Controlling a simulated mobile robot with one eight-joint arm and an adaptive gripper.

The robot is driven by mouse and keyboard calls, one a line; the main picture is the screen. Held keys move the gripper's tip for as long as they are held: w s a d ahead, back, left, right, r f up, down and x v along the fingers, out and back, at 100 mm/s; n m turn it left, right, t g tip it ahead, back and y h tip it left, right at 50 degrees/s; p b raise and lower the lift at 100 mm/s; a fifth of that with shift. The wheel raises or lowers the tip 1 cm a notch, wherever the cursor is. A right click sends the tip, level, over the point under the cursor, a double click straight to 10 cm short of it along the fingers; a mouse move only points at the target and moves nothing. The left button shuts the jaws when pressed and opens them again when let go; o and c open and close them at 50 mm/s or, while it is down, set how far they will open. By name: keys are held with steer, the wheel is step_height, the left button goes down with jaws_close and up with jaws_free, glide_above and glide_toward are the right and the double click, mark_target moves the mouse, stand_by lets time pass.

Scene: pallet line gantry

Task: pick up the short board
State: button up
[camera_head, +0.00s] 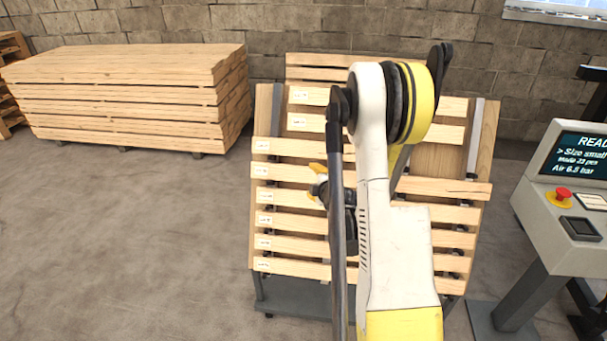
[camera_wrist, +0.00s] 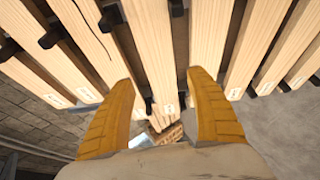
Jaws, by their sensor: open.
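Several pale labelled boards lie across a sloped rack. One board (camera_head: 275,147) has its left end showing, but no wood of its row shows beyond my arm on the right. Its right end is hidden, so I cannot tell for sure that it is the short board. My gripper (camera_head: 318,187) is by the left part of the boards in the head view, partly hidden by my arm. In the wrist view, its two yellow fingers (camera_wrist: 164,118) are open, one on each side of a labelled board end (camera_wrist: 155,60), with nothing clamped.
A dark frame (camera_head: 295,295) carries the rack. A large stack of boards (camera_head: 130,90) stands at the back left. A control console (camera_head: 570,215) with a screen and red button stands at the right. The floor (camera_head: 120,240) at the left is clear.

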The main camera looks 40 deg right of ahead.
mark_target(306, 175)
steer(key=b+x, duration=0.4)
steer(key=x, duration=0.6)
steer(key=shift+w, duration=0.1)
steer(key=shift+r, duration=0.1)
steer(key=c, duration=1.1)
